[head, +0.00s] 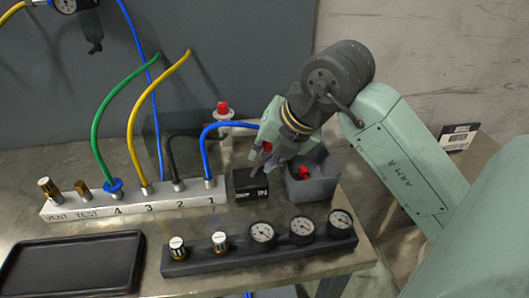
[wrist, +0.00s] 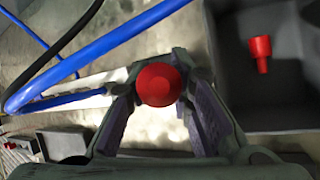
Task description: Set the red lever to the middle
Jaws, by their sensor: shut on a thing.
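A red round knob (wrist: 158,84), which looks like the lever's end, sits between the fingertips of my gripper (wrist: 160,74) in the wrist view, seen end-on. My gripper (head: 262,164) is shut on it in the head view, above a black block (head: 250,190) marked OUT and IN. A bit of red (head: 267,147) shows at the fingers there. The lever's shaft and its join to the block are mostly hidden, so I cannot tell its exact angle.
A grey bin (head: 313,188) with a red part (head: 304,172) inside stands just right of the block. A white manifold (head: 130,203) with coloured hoses lies left. A gauge bar (head: 260,250) lies in front. A blue hose (head: 206,150) arches close to my gripper. A red-topped fitting (head: 222,108) stands behind.

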